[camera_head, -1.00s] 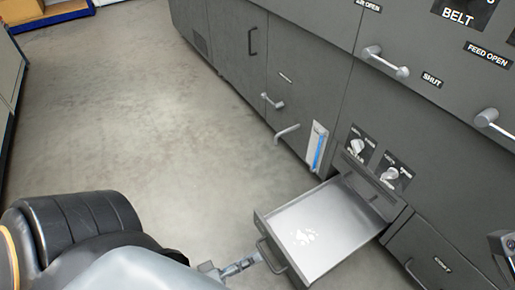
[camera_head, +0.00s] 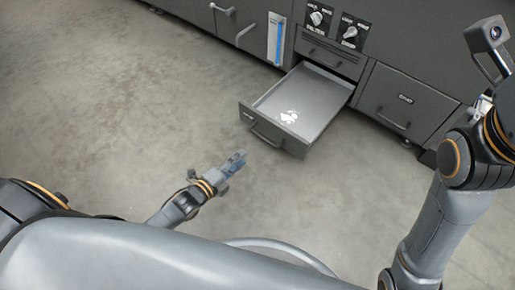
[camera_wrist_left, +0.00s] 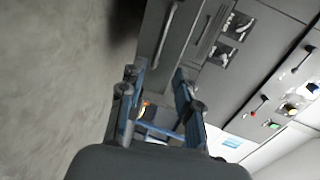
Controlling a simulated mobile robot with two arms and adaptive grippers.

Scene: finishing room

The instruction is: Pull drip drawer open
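The drip drawer (camera_head: 292,143) stands pulled far out of the dark cabinet, low near the floor, with a small white patch on its pale inside. Its bar handle (camera_head: 264,137) is on the front panel and nothing holds it. My left gripper (camera_head: 238,160) is in front of the drawer, a little left of and below the handle in the head view, apart from it. In the left wrist view its two fingers (camera_wrist_left: 158,82) are spread with nothing between them. My right arm shows at the right, but its fingers cannot be made out.
The floor (camera_head: 130,110) at the left is clear.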

